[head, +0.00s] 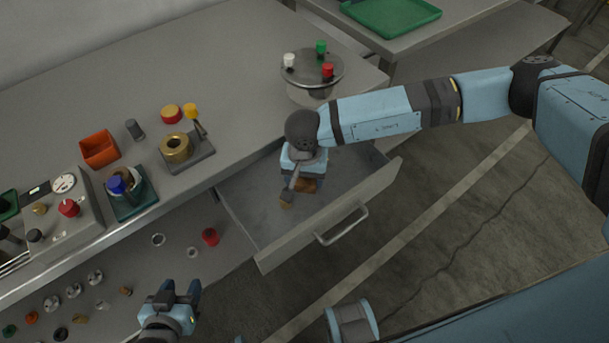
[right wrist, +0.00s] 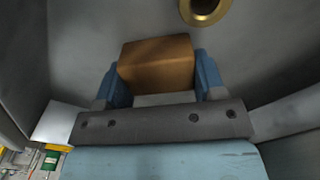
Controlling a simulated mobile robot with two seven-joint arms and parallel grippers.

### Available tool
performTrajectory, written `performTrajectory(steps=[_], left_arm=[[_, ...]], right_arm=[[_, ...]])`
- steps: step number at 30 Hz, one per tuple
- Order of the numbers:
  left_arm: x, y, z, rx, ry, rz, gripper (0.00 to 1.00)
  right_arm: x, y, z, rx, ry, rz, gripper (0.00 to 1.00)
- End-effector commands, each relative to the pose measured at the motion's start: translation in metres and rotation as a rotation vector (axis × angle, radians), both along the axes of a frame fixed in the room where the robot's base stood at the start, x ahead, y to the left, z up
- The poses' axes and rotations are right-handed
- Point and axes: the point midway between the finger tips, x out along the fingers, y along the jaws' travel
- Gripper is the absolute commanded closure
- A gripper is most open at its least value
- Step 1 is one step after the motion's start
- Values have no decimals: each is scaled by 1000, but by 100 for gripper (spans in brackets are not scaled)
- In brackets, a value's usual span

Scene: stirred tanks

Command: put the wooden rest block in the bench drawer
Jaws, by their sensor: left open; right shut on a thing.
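The wooden rest block (right wrist: 156,64) is a brown block held between the two blue fingers of my right gripper (right wrist: 155,85) in the right wrist view. In the head view my right gripper (head: 301,176) points down inside the outline of the open bench drawer (head: 280,247), with part of the wooden block (head: 308,185) showing beside it. I cannot tell whether the block touches the drawer floor. My left gripper (head: 182,289) is open and empty, left of the drawer, above the lower shelf.
A small brass piece (head: 286,202) lies in the drawer near my right gripper; a brass ring (right wrist: 204,10) shows in the wrist view. The bench top (head: 240,95) above holds a round stand (head: 312,75), an orange bin (head: 100,149) and a brass cup (head: 176,148). Several small parts lie on the lower shelf.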

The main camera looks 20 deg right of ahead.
Motion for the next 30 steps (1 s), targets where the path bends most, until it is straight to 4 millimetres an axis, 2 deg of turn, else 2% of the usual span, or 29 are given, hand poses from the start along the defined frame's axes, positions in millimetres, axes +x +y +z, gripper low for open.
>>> performTrajectory(steps=[5, 6, 8, 9, 16, 20, 23, 30], left_arm=[[0, 0, -5, 1, -1, -1, 50], [0, 0, -3, 1, -1, -1, 50], [0, 0, -2, 1, -2, -1, 50], [0, 0, -2, 1, -3, -1, 50], [1, 0, 0, 1, -4, -1, 50], [0, -1, 3, -2, -1, 0, 50], [-1, 0, 0, -2, 3, 0, 50], [-2, 0, -2, 0, 11, 0, 50]], right_arm=[[0, 0, -6, 0, 0, 0, 60], [0, 0, -3, 0, 0, 0, 28], [0, 0, -3, 0, 0, 0, 14], [0, 0, -3, 0, 0, 0, 11], [0, 0, -3, 0, 0, 0, 11], [0, 0, 5, 0, 0, 0, 11], [1, 0, 19, 1, -3, 1, 11], [1, 0, 72, 2, -3, 1, 11]])
